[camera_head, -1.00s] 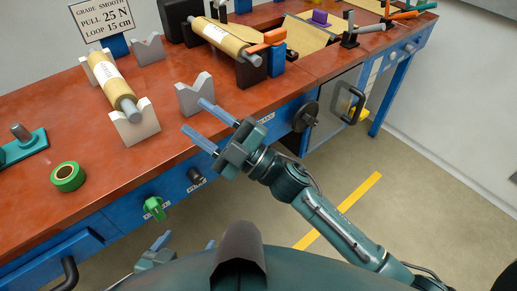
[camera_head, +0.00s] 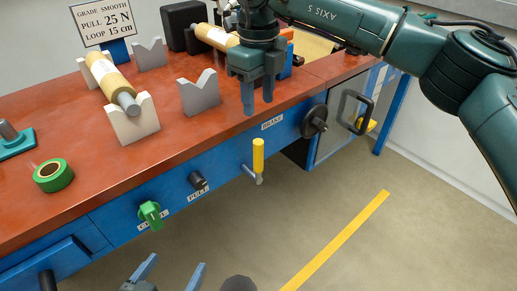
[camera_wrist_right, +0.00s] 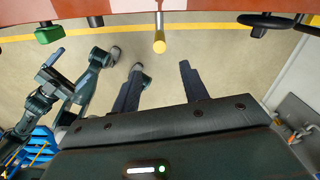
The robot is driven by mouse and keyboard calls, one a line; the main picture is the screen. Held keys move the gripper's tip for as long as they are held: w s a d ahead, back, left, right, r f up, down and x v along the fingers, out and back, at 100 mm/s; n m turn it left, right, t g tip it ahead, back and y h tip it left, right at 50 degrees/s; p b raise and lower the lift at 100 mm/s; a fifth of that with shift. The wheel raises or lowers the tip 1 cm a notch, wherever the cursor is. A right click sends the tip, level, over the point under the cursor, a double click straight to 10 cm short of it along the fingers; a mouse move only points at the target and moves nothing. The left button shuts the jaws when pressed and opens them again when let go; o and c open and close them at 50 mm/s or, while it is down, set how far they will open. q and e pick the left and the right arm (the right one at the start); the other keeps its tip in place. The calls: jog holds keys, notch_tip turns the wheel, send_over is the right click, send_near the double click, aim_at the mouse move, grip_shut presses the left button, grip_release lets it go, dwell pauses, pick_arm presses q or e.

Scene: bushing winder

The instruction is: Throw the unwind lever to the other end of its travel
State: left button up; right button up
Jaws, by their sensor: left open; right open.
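A yellow-handled lever (camera_head: 258,156), the likely unwind lever, juts from the blue bench front under a label that seems to read BRAKE. Its yellow grip stands upright on a metal arm. In the right wrist view its grip (camera_wrist_right: 160,45) shows nearly end-on, beyond the fingers. My right gripper (camera_head: 259,106) is open and empty, fingers pointing down, above the lever in the head view and apart from it. Its two fingers also show in the right wrist view (camera_wrist_right: 158,80). My left gripper (camera_head: 174,262) is open and empty at the bottom edge, partly cut off.
A green knob (camera_head: 151,214) and a black knob (camera_head: 198,180) sit left of the lever on the bench front. A black handwheel (camera_head: 315,120) and a door handle (camera_head: 356,112) are to its right. Grey V-blocks (camera_head: 199,95) stand on the red bench top. The floor in front is clear.

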aim_at(258, 142)
notch_tip(258, 142, down, 13)
jog(key=shift+r+b, duration=0.1)
jog(key=shift+b, duration=0.2)
jog(key=shift+c, duration=0.3)
grip_shut()
dwell(0.3)
